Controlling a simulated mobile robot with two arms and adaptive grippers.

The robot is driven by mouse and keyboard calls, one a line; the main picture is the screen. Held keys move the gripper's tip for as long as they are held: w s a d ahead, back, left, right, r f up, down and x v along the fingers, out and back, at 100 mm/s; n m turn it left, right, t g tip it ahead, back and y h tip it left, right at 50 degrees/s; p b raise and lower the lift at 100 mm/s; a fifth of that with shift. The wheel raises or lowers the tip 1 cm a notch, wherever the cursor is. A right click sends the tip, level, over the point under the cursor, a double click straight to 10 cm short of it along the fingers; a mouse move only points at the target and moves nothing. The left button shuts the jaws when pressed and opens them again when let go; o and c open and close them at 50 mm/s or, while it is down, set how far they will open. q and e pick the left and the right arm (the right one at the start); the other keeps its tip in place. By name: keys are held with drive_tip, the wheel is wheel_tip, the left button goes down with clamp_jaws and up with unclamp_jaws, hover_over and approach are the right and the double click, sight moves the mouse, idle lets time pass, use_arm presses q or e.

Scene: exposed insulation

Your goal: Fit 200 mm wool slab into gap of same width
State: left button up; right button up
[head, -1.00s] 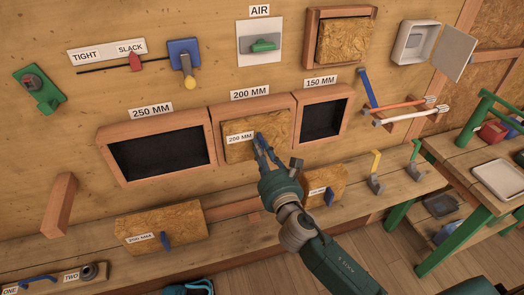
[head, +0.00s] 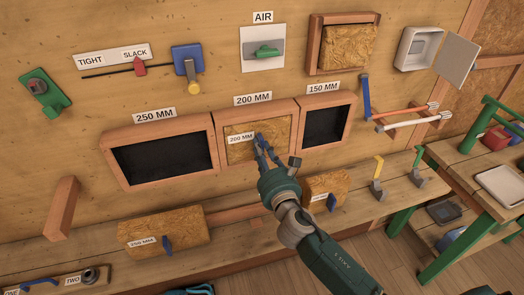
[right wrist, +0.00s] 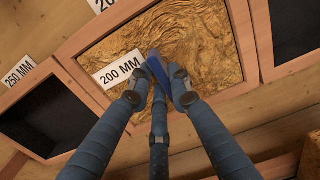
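The 200 mm wool slab (head: 272,129), golden and fibrous with a "200 MM" label, sits inside the middle wooden frame (head: 219,147) under the "200 MM" sign. Its face looks about level with the frame, and it fills most of the right wrist view (right wrist: 190,42). My right gripper (head: 263,146) is at the slab's lower middle. In the right wrist view its fingers (right wrist: 157,92) close around the blue handle (right wrist: 158,70) on the slab face.
Empty dark gaps stand either side: 250 mm (head: 163,159) and 150 mm (head: 324,124). On the ledge below lie a 250 mm slab (head: 185,229) and a smaller slab (head: 318,187). Hooks (head: 377,188) and pipes (head: 408,122) are to the right.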

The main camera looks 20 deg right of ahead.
drive_tip(key=o, duration=0.3)
drive_tip(key=s, duration=1.2)
drive_tip(key=shift+d, duration=0.2)
idle(0.3)
